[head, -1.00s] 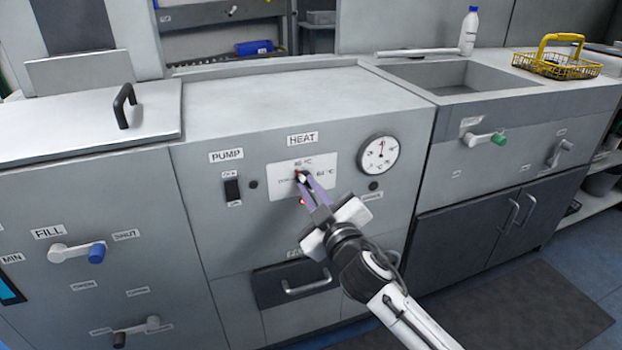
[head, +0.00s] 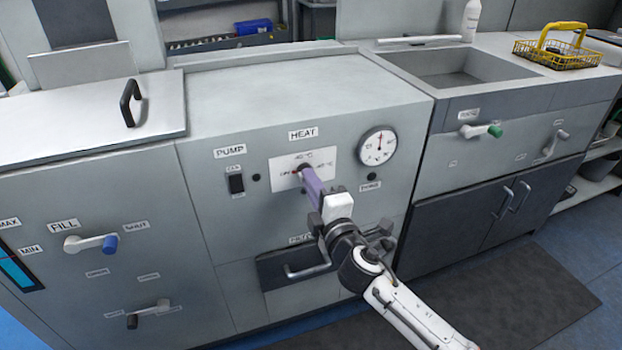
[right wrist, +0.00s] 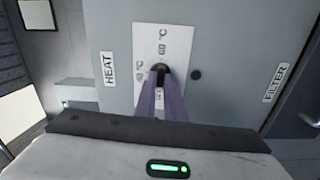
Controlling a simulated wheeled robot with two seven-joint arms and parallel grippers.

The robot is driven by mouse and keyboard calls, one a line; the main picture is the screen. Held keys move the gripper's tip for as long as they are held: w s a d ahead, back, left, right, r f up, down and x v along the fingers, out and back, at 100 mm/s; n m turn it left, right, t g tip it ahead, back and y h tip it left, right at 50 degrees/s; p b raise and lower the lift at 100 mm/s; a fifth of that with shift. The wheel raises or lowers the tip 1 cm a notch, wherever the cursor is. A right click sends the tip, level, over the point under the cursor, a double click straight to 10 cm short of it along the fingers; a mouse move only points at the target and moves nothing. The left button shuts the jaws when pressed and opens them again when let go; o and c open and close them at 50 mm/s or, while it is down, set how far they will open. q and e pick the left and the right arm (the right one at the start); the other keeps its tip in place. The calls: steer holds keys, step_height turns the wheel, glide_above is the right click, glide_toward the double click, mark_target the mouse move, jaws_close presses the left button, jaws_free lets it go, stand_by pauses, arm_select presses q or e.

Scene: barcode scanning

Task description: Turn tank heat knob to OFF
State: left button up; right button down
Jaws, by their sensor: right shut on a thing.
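The heat knob (right wrist: 159,70) is a small dark knob on a white plate (head: 322,160) under the HEAT label, marked OFF on the left, with temperature marks at the top and right. My right gripper (head: 307,177) is shut on the knob, its purple fingers reaching straight to the panel. In the right wrist view the fingers (right wrist: 161,85) close on the knob from both sides. The fingers hide most of the knob, and I cannot tell exactly which mark it points to. My left gripper is not in view.
A round dial gauge (head: 377,146) is right of the plate, and the PUMP switch (head: 236,183) is left. The FILL lever (head: 90,243) is at the far left. A drawer handle (head: 307,270) lies below my right gripper. A sink (head: 455,72) and yellow basket (head: 556,52) stand right.

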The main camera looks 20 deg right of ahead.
steer(key=shift+n, duration=0.4)
stand_by(0.3)
steer(key=c, duration=1.8)
jaws_free()
steer(key=shift+c, duration=0.2)
steer(key=s, duration=1)
steer(key=shift+s+d+p, duration=0.15)
steer(key=shift+d+p, duration=0.05)
steer(key=shift+p, duration=0.15)
